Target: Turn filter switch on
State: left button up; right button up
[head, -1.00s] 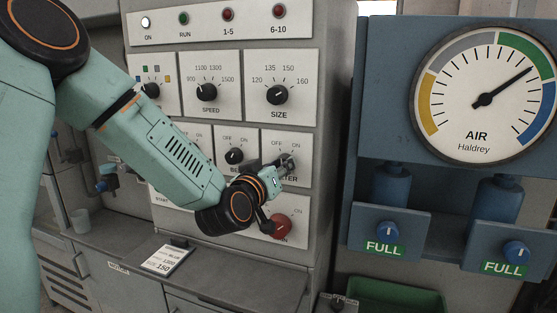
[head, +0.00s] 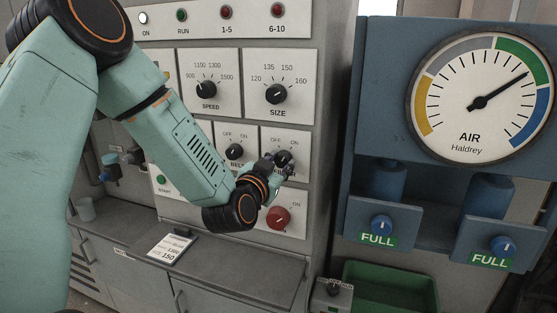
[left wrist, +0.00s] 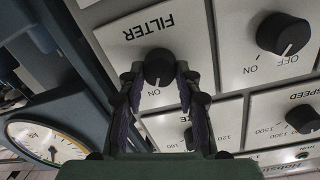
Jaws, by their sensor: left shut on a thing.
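The filter switch is a round black knob (left wrist: 158,66) on a white panel marked FILTER (left wrist: 150,30), upside down in the left wrist view. In the head view the knob (head: 283,159) is partly covered by my gripper. My left gripper (left wrist: 155,77) is shut on this knob, one dark finger on each side. It also shows in the head view (head: 277,168), at the cabinet front. The ON label shows between the fingers; the OFF label is hidden in the left wrist view. I cannot tell surely where the knob points. My right gripper is not in view.
The belt knob (head: 234,152) is left of the filter panel, the size knob (head: 276,94) above, and a red knob (head: 278,217) close below. A blue air unit (head: 384,30) with a dial stands at right. A green bin (head: 392,270) is below it.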

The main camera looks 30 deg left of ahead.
pick_arm(q)
jog(key=shift+f, duration=0.1)
dwell(0.3)
jog(key=o, duration=1.2)
jog(key=shift+w+a+f, duration=0.1)
jog(key=shift+w, duration=0.1)
jog(key=shift+c, duration=0.2)
jog(key=shift+s, duration=0.1)
jog(key=shift+s, duration=0.15)
jog(key=v, duration=0.7)
